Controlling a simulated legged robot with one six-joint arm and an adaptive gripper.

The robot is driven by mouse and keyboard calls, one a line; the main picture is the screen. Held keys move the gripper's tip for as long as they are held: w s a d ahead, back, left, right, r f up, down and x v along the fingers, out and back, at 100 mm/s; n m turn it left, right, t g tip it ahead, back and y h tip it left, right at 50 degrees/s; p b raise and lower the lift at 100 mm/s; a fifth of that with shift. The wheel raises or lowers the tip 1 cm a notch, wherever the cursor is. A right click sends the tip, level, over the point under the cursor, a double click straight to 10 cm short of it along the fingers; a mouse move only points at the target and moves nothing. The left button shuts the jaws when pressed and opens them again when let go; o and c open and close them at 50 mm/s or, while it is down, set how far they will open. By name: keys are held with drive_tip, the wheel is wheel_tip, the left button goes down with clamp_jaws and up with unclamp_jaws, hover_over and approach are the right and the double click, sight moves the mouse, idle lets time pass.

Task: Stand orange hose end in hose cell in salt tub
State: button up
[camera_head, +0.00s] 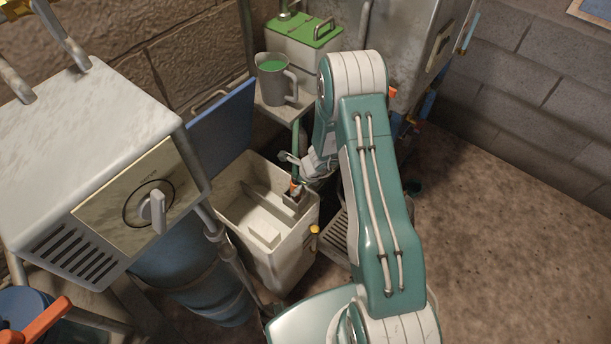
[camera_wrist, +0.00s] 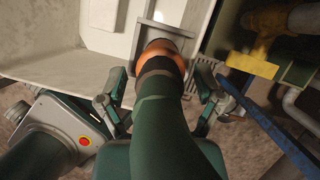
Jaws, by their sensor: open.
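The salt tub (camera_head: 243,222) is a pale, open, worn box standing on the floor in the head view. The hose cell (camera_head: 297,200) is a small grey compartment at its right inner wall; it also shows in the wrist view (camera_wrist: 181,42). The orange hose end (camera_wrist: 163,56) is on a dark green hose (camera_wrist: 160,115) and sits at the cell, its tip appearing inside the cell walls; how deep is unclear. The hose rises nearly upright in the head view. My gripper (camera_wrist: 160,92) is open, with fingers apart on both sides of the hose below the orange collar.
A grey machine with a dial (camera_head: 150,205) stands left of the tub, with a blue drum (camera_head: 195,285) under it. A green-filled jug (camera_head: 275,80) stands on a shelf behind. A yellow block (camera_wrist: 252,64) and blue bar (camera_wrist: 262,125) lie right of my gripper.

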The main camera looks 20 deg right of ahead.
drive_tip(key=s+a+r+n, duration=0.1)
drive_tip(key=s+r+n, duration=0.25)
drive_tip(key=r, duration=0.75)
drive_tip(key=s+a+r+n+t, duration=0.15)
drive_tip(key=r+n, duration=0.35)
drive_tip(key=r, duration=0.5)
drive_tip(key=s+r+n+g, duration=0.1)
drive_tip(key=s+r+n, duration=0.35)
drive_tip(key=r, duration=0.65)
drive_tip(key=s+d+r+n+t+h, duration=0.1)
drive_tip(key=s+r+n, duration=0.5)
drive_tip(key=s, duration=0.2)
drive_tip(key=s+r+n+t+h, duration=0.1)
drive_tip(key=s+r+n+h, duration=0.1)
drive_tip(key=s+r+n, duration=0.3)
drive_tip(key=s+n, duration=0.1)
drive_tip(key=s, duration=0.3)
drive_tip(key=shift+d+r+n+h, duration=0.3)
drive_tip(key=shift+d+r, duration=0.05)
drive_tip(key=shift+r, duration=0.05)
